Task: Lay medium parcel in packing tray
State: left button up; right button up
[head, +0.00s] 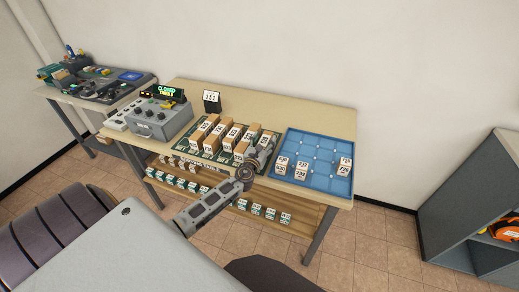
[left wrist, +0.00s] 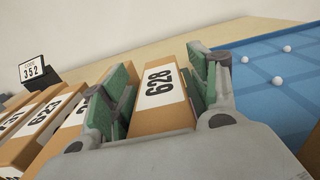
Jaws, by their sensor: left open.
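A brown cardboard parcel labelled 628 (left wrist: 158,88) stands between the two green-padded fingers of my left gripper (left wrist: 160,76). The fingers are open, one on each side of it. I cannot tell whether either pad touches it. In the head view the left gripper (head: 262,155) is at the right end of the rows of parcels and hides much of what is there. The blue packing tray (head: 318,145) lies just right of it on the table. It also shows at the right of the left wrist view (left wrist: 262,100). My right gripper is not in view.
Several small white-labelled boxes (head: 300,168) stand in the tray's front part; its back is clear. More brown parcels (head: 210,128) stand left of my gripper. A grey control box (head: 162,120) and a number sign (head: 212,100) stand farther left. A lower shelf (head: 230,196) holds labelled items.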

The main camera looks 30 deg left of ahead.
pick_arm(q)
jog(key=shift+f, duration=0.1)
jog(key=shift+v, duration=1.15)
jog(key=shift+r+v, duration=0.15)
jog(key=shift+v, duration=0.6)
jog(key=shift+r+v, duration=0.15)
jog(key=shift+v, duration=1.65)
jog(key=shift+b+v, duration=0.4)
jog(key=shift+v, duration=2)
jog(key=shift+s, duration=0.55)
jog(key=shift+s+b, duration=0.3)
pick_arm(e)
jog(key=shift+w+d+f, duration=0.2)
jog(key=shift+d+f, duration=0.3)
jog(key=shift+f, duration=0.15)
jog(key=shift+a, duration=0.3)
